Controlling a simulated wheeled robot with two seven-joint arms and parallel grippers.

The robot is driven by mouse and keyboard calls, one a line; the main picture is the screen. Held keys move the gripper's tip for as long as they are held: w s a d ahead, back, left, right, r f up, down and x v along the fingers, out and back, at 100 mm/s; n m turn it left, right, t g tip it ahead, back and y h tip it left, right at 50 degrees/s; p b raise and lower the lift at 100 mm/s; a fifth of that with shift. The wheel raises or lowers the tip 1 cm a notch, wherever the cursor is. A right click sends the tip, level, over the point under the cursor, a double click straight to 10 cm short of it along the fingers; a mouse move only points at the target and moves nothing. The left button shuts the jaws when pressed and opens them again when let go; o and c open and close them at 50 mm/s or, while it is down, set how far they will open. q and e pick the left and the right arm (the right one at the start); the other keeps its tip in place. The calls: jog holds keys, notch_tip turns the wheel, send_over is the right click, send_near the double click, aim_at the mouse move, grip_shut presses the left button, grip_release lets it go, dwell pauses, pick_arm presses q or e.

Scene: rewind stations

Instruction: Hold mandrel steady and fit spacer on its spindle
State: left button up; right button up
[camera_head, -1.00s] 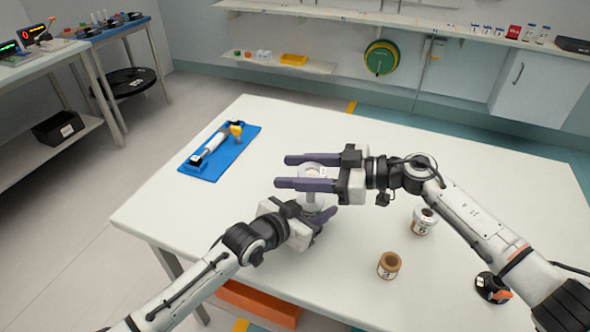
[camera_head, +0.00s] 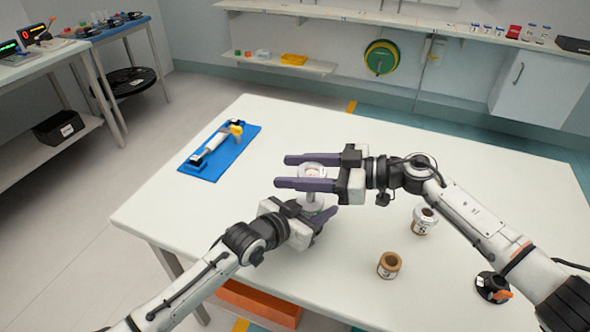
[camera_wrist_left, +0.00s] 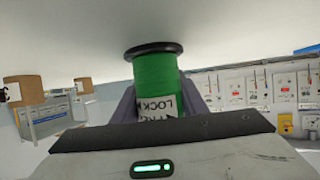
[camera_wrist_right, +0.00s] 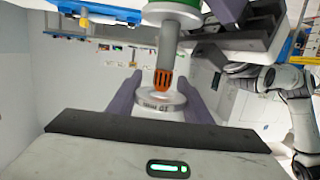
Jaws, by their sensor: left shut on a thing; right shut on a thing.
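The mandrel (camera_head: 312,197) stands upright on the table, with a pale shaft. In the left wrist view its green body (camera_wrist_left: 155,78) has a black flange. My left gripper (camera_head: 322,217) is shut on this green body from the side. My right gripper (camera_head: 286,171) is shut on the white ring-shaped spacer (camera_head: 303,173) above the mandrel. In the right wrist view the spindle's orange ribbed tip (camera_wrist_right: 163,80) overlaps the spacer (camera_wrist_right: 158,108). The spacer is at the tip end, away from the green body; I cannot tell whether the tip is in its hole.
A blue tray (camera_head: 240,158) with a white roller lies at the table's back left. A brown jar-like piece (camera_head: 389,265), a white one with a brown top (camera_head: 423,222) and a black holder (camera_head: 492,288) stand on the right. The table's middle back is clear.

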jog(key=shift+f, duration=1.7)
jog(key=shift+r, duration=1.3)
jog(key=shift+f, duration=1.25)
dwell(0.7)
